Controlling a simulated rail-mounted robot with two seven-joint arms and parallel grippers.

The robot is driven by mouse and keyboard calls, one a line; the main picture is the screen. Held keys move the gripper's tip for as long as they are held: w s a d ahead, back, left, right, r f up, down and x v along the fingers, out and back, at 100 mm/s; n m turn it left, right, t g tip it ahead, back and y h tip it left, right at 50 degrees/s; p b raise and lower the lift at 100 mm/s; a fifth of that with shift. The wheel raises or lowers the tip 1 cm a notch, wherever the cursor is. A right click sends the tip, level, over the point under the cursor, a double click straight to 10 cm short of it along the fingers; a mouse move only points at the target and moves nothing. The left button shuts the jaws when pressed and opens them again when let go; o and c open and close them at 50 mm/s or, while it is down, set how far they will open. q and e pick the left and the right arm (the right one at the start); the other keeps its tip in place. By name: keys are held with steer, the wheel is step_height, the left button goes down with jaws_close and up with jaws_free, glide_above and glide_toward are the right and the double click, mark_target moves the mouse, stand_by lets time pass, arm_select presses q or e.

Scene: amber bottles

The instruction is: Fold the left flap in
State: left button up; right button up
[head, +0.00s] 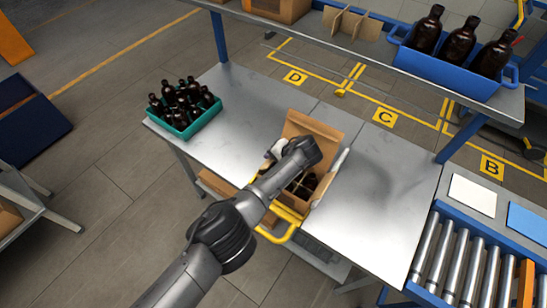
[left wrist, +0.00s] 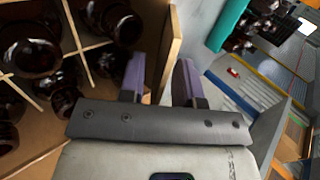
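An open cardboard box (head: 292,203) stands on the metal table, with brown bottles between pale dividers inside. Its far flap (head: 317,131) stands up. My left gripper (head: 272,158) is at the box's left side, and my arm hides part of the box. In the left wrist view, a cardboard panel (left wrist: 172,48), apparently the left flap, stands between the two purple fingers of my left gripper (left wrist: 160,78). The fingers are apart, with a visible gap between the panel and the left finger. Amber bottles (left wrist: 28,48) show beside the panel. My right gripper is not in view.
A teal crate (head: 206,116) of bottles stands on the table's far left. A yellow rail (head: 272,238) curves around the box's near side. A blue bin (head: 450,77) with bottles is on the upper shelf. The table (head: 372,215) right of the box is clear.

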arm_select(q)
steer(key=shift+r, duration=0.1)
steer(key=shift+s+d+r+p, duration=0.15)
steer(key=shift+d+r+p, duration=0.1)
steer(key=shift+r+p, duration=0.05)
steer(key=p+v, duration=0.2)
steer(key=v, duration=1.1)
